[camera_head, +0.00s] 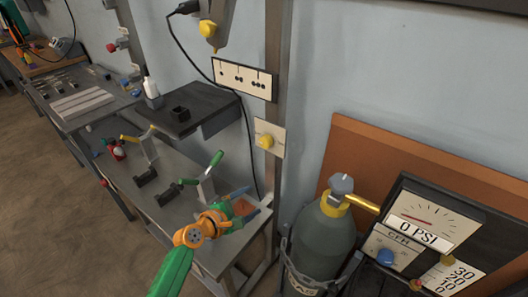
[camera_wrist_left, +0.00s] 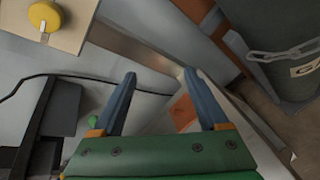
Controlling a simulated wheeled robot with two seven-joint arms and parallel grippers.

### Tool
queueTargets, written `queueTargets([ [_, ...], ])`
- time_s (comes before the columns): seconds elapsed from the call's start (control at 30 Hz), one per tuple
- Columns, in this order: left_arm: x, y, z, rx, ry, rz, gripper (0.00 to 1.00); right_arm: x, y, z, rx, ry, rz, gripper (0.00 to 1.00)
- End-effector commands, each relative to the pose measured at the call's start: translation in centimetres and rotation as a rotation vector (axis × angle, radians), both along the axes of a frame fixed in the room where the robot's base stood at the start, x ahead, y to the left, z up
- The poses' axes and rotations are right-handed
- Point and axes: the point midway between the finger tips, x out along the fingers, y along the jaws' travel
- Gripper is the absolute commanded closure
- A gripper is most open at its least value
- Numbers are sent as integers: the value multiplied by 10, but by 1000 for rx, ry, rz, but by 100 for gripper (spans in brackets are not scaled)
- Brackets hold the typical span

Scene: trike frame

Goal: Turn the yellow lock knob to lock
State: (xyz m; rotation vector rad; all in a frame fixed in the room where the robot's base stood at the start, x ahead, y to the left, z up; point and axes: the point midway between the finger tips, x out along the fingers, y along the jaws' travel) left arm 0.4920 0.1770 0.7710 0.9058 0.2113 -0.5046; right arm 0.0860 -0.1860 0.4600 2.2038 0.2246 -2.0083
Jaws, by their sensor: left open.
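A round yellow knob (camera_head: 265,141) sits on a small cream plate (camera_head: 277,130) on the wall beside the post. It also shows in the left wrist view at the upper left (camera_wrist_left: 44,15), with a pale pointer mark below it. My left gripper (camera_head: 249,202) has blue fingers spread apart with nothing between them. It is below the knob and apart from it, over the right end of the workbench. The left wrist view shows both open fingers (camera_wrist_left: 160,75). My right gripper is not in view.
A grey gas cylinder (camera_head: 322,235) and a gauge panel reading 0 PSI (camera_head: 435,220) stand at the right. A black cable (camera_head: 205,60) hangs down the wall. A dark shelf (camera_head: 200,107) and green-handled clamp (camera_head: 215,160) are left of the knob.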

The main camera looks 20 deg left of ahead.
Motion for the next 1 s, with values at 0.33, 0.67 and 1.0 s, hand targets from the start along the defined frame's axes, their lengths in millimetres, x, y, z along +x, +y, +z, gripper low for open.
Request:
queueTargets([
  [0.33,57,16,133,-752,-134,142,24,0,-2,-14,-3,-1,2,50],
  [0.67,109,-3,130,-745,-129,143,24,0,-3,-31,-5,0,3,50],
  [1.0,112,-5,132,-741,-128,143,42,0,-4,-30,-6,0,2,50],
])
